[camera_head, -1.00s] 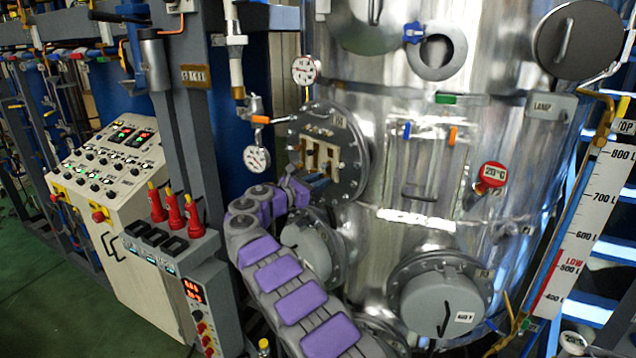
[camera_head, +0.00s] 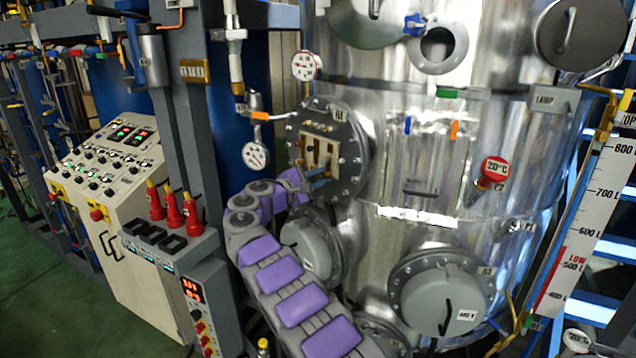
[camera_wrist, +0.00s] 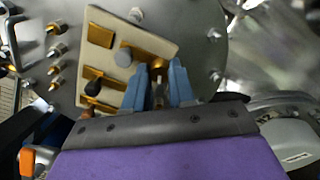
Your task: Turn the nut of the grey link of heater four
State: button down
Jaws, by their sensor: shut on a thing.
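A round grey metal flange (camera_head: 351,137) on the vessel's side carries a cream terminal plate (camera_head: 333,147) with brass link bars. In the wrist view the cream plate (camera_wrist: 150,40) shows brass bars (camera_wrist: 101,35), a round grey knob-like part (camera_wrist: 124,57) and a black one (camera_wrist: 92,88). My gripper (camera_wrist: 160,82), with two blue fingers, is at the plate's lower edge. It is shut on a small brass nut-like part (camera_wrist: 158,91), mostly hidden between the fingers. In the head view my gripper (camera_head: 318,180) overlaps the plate's lower part. I cannot tell which link is the grey one.
Several bolts (camera_wrist: 57,50) ring the flange. A pressure gauge (camera_head: 256,156) hangs close to its left, and a grey round cover (camera_head: 308,248) sits just below. A control console (camera_head: 115,160) and red-handled switches (camera_head: 173,208) stand left of my arm.

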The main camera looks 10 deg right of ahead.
jog(key=m+b, duration=0.1)
jog(key=m, duration=0.1)
jog(key=m+b, duration=0.1)
jog(key=m, duration=0.1)
jog(key=m+b, duration=0.1)
jog(key=m, duration=0.1)
jog(key=shift+f+m, duration=0.25)
jog(key=shift+m, duration=0.05)
jog(key=shift+f+m+b, duration=0.1)
jog(key=shift+m+b, duration=0.2)
jog(key=shift+m, duration=0.6)
jog(key=m, duration=0.4)
jog(key=shift+b, duration=0.35)
jog(key=m+p, duration=0.1)
jog(key=m, duration=0.3)
jog(key=shift+a, duration=0.1)
jog(key=m+p, duration=0.2)
jog(key=m, duration=0.1)
jog(key=shift+m, duration=0.3)
jog(key=shift+w+f+m, duration=0.1)
jog(key=shift+m, duration=0.4)
jog(key=shift+p, duration=0.35)
